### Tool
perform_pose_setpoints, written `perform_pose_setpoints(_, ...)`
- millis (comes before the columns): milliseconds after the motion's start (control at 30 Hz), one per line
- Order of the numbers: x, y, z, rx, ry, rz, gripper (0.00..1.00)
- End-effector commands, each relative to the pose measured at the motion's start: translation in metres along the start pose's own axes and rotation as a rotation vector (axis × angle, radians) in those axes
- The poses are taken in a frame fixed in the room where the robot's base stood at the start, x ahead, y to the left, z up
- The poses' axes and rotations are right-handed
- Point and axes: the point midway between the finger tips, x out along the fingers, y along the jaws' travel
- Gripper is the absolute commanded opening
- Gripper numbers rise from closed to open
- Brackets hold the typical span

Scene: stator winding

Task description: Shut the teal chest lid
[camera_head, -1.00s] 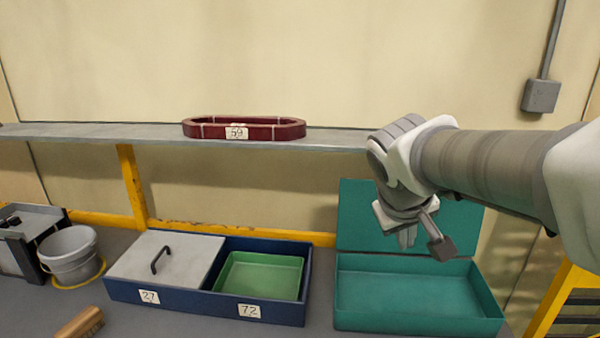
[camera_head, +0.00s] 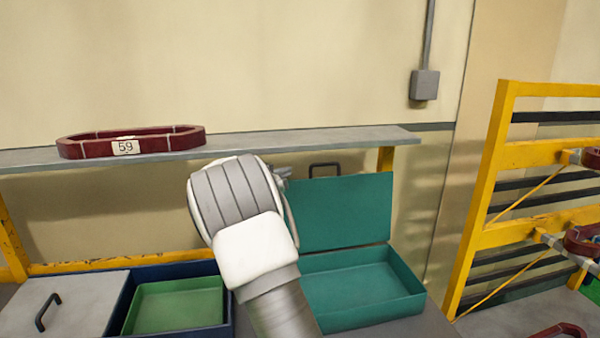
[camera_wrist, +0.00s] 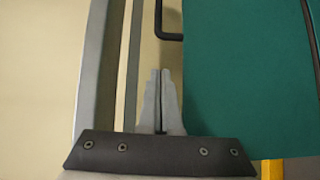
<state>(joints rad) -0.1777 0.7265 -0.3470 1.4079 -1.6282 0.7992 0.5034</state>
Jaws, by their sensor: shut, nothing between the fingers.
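The teal chest (camera_head: 365,290) stands open on the bench at the lower middle right of the head view. Its inside looks empty where it shows. Its lid (camera_head: 345,212) stands raised at the back, with a dark handle (camera_head: 325,168) on the top edge. My gripper (camera_head: 283,172) is mostly hidden behind my wrist in the head view, near the lid's upper left corner. In the wrist view my gripper (camera_wrist: 160,72) is shut and empty, beside the edge of the teal lid (camera_wrist: 240,80). Part of the handle (camera_wrist: 168,36) shows there too. I cannot tell whether the fingers touch the lid.
A grey shelf (camera_head: 240,143) runs above and behind the chest, carrying a dark red ring labelled 59 (camera_head: 85,148). A blue tray (camera_head: 120,300) with a green bin (camera_head: 175,305) and a grey cover (camera_head: 60,300) lies left. A yellow rack (camera_head: 490,190) stands right.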

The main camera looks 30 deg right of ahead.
Motion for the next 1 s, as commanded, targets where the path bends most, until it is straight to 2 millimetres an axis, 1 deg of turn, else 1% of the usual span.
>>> perform_pose_setpoints(33,0.002,-0.003,-0.006,-0.014,0.007,0.013,0.00)
perform_pose_setpoints(100,0.005,-0.003,-0.009,-0.025,0.013,0.024,0.00)
perform_pose_setpoints(233,0.017,-0.002,-0.011,-0.029,0.015,0.029,0.00)
perform_pose_setpoints(600,0.079,0.000,-0.011,-0.027,0.014,0.026,0.00)
perform_pose_setpoints(800,0.104,0.000,-0.011,-0.027,0.014,0.025,0.00)
perform_pose_setpoints(833,0.106,0.000,-0.011,-0.027,0.014,0.026,0.00)
perform_pose_setpoints(1000,0.094,0.000,0.001,-0.029,0.015,0.026,0.00)
